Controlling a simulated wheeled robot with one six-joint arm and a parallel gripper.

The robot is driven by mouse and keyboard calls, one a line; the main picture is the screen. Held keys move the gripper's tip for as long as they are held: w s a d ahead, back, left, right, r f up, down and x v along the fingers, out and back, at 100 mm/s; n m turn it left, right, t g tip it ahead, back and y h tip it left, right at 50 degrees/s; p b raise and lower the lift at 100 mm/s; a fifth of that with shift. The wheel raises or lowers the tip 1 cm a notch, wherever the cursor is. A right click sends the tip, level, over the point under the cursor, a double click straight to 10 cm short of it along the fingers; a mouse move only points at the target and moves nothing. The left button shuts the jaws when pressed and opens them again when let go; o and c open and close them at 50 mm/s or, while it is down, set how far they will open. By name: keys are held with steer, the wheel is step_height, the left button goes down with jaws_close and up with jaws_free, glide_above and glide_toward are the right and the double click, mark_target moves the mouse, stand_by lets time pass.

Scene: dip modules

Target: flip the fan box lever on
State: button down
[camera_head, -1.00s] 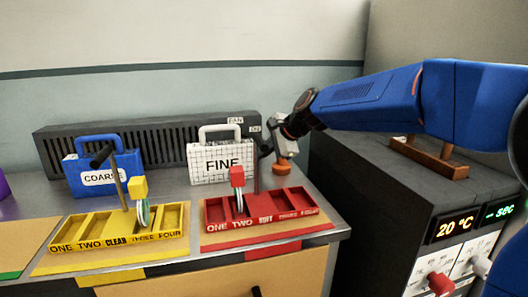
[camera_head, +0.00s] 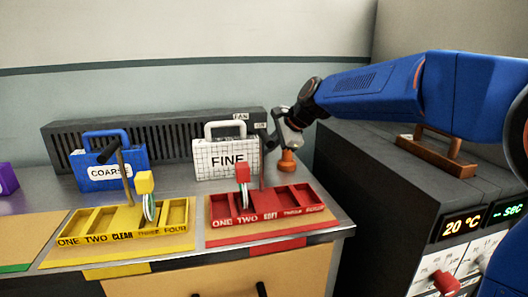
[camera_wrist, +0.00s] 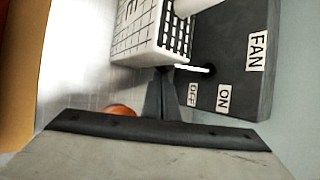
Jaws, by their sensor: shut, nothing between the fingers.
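The fan box (camera_head: 75,137) is a long dark slotted box at the back of the counter. Its right end carries FAN and ON labels in the head view. In the wrist view the fan box (camera_wrist: 232,60) shows FAN, ON and OFF labels. A thin white lever (camera_wrist: 194,68) sticks out beside the OFF label, towards my fingers. My gripper (camera_wrist: 166,78) is shut and empty, its dark fingertips close to the lever's outer end; I cannot tell whether they touch. In the head view my gripper (camera_head: 270,143) is at the box's right end, and the lever cannot be made out.
The white FINE case (camera_head: 226,160) stands directly left of my gripper. A red tray (camera_head: 298,212) and a yellow tray (camera_head: 80,240) with upright parts lie in front. A blue COARSE case (camera_head: 100,158) is further left. A dark cabinet (camera_head: 385,185) stands right.

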steer(key=shift+s+r+m+g+h, duration=0.15)
steer(key=shift+r+m+g+h, duration=0.15)
steer(key=shift+r+g, duration=0.45)
steer(key=shift+s+r+m+g+h, duration=0.1)
steer(key=shift+r+m+g+h, duration=0.15)
steer(key=shift+r+g, duration=0.5)
steer(key=shift+r, duration=0.7)
steer(key=shift+w+r+g+h, duration=0.25)
steer(key=shift+r+g, duration=0.55)
steer(key=shift+r, duration=0.9)
